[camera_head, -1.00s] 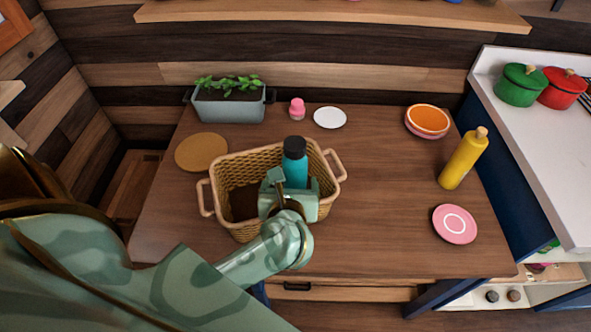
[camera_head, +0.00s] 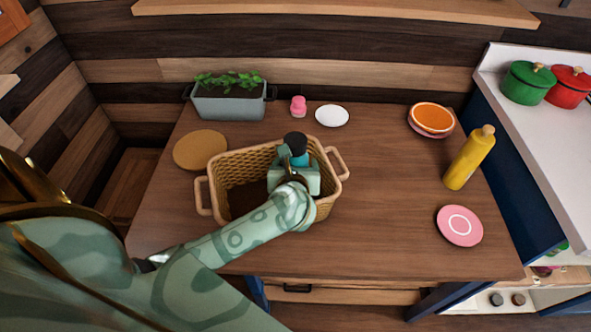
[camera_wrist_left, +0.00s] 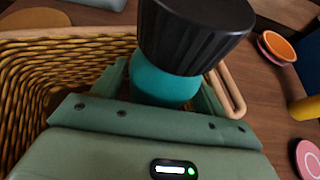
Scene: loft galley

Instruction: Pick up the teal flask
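The teal flask (camera_head: 300,159) with a black cap stands in the right part of the wicker basket (camera_head: 232,163). Its lower part is hidden behind my left gripper (camera_head: 297,165). In the left wrist view the flask (camera_wrist_left: 164,87) rises between the two green fingers, its black cap large in front. The fingers lie close along both sides of its teal body, but the cap and palm hide whether they touch it. My right gripper is not in view.
The basket's walls and handles surround the gripper. A grey planter (camera_head: 228,103), pink bottle (camera_head: 298,106), white plate (camera_head: 332,116) and round cork mat (camera_head: 200,150) are behind or beside it. Orange bowl (camera_head: 431,118), yellow bottle (camera_head: 469,158) and pink plate (camera_head: 459,226) stand right; the table between is clear.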

